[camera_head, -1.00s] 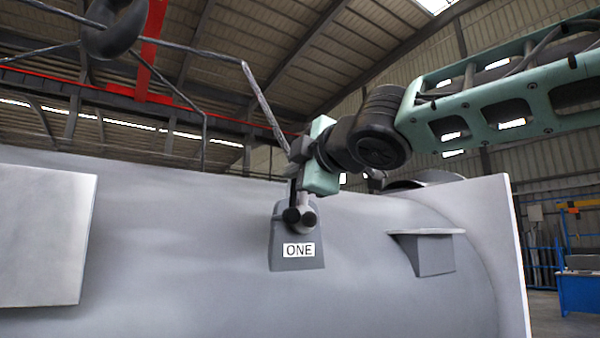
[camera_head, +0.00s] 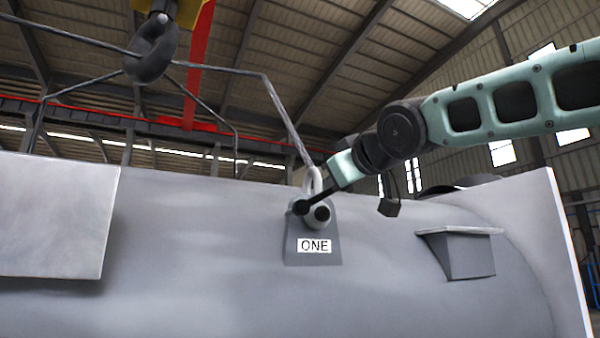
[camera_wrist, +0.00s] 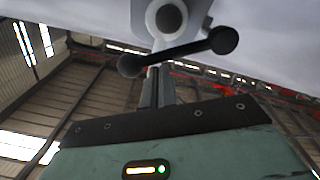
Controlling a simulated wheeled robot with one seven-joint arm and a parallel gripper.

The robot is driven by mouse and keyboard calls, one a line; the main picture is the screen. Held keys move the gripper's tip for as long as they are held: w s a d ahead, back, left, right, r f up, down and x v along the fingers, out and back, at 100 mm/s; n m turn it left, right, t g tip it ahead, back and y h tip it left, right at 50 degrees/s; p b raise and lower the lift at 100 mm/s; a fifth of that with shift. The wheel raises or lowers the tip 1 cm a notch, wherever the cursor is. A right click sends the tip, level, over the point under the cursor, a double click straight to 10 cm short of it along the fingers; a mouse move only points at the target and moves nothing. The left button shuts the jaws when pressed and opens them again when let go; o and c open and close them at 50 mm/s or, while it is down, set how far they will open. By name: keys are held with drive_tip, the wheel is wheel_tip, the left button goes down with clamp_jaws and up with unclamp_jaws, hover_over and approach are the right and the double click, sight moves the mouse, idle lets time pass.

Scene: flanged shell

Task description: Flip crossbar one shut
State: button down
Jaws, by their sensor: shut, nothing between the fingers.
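The bracket labelled ONE (camera_head: 314,246) stands on the side of the big grey shell. A pale shackle (camera_head: 316,178) sits at its top, with a sling leg running up from it. Crossbar one, a dark bar with a ball at each end, shows in the wrist view (camera_wrist: 185,52), running aslant across the pale round boss. In the head view one of its balls (camera_head: 322,213) is clear at the boss. My gripper (camera_head: 317,198) comes in from the upper right, its slim dark fingers shut and empty. In the wrist view the fingertips (camera_wrist: 157,74) are close to the bar; contact is unclear.
A crane hook (camera_head: 152,48) holds the sling legs above left. A flat pale plate (camera_head: 55,215) stands out at the left. A wedge-shaped bracket (camera_head: 460,252) juts out at the right, before the shell's end flange (camera_head: 545,235).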

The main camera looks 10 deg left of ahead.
drive_tip(key=shift+w+d+f+m+b, duration=0.2)
drive_tip(key=shift+d+f+m+b, duration=0.1)
drive_tip(key=shift+f+m+b, duration=0.55)
drive_tip(key=shift+w+d+f+m+b, duration=0.15)
drive_tip(key=shift+d+f+m+b, duration=0.15)
drive_tip(key=shift+m+b, duration=0.5)
drive_tip(key=shift+w+d+f+m+b, duration=0.25)
drive_tip(key=shift+f+m+b, duration=0.35)
drive_tip(key=shift+m, duration=0.55)
drive_tip(key=s+d+r+b, duration=0.1)
drive_tip(key=s+d+r, duration=0.3)
drive_tip(key=s, duration=0.5)
drive_tip(key=shift+d+r, duration=0.15)
drive_tip(key=shift+d, duration=0.9)
